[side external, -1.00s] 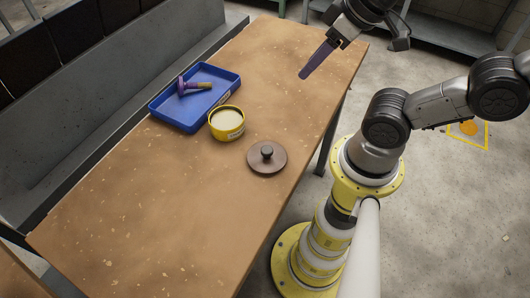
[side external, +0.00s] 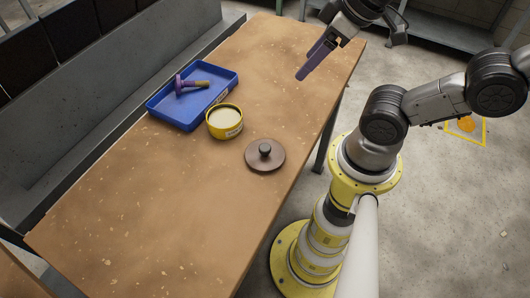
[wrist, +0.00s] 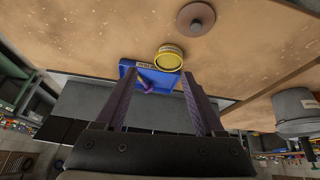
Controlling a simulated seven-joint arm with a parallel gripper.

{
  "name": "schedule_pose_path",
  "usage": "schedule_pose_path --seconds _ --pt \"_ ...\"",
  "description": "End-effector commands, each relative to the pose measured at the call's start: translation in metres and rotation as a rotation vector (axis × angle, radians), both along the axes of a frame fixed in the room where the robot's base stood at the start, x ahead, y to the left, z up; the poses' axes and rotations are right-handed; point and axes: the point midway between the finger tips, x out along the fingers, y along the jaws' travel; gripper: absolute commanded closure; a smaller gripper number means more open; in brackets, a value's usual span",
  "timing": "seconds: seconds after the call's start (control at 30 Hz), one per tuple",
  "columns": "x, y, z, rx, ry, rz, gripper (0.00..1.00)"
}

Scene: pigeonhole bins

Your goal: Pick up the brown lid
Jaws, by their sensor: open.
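The brown lid (side external: 265,157) is a flat disc with a dark round knob. It lies on the table in the middle of the side external view, and in the wrist view (wrist: 196,19) it shows at the top. My gripper (side external: 304,72) is open and empty, with long purple fingers. It hangs above the far right part of the table, well apart from the lid. In the wrist view my gripper (wrist: 157,84) points with its fingers toward the yellow tub and the tray, below the lid in the picture.
A round yellow tub (side external: 225,131), open with pale contents, stands near the lid. Beside it is a blue tray (side external: 184,124) holding a purple-and-yellow tool (side external: 190,86). The near left part of the table (side external: 130,220) is clear.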

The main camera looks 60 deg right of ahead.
Motion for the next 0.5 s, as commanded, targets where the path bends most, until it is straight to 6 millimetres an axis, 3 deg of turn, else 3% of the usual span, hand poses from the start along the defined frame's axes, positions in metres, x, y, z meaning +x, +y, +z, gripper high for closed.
schedule_pose_path --seconds 0.27,0.5 --pt "0.015 0.011 0.003 -0.214 0.047 0.525 0.29" --pt "0.042 0.033 -0.018 -0.330 0.155 1.102 0.29"
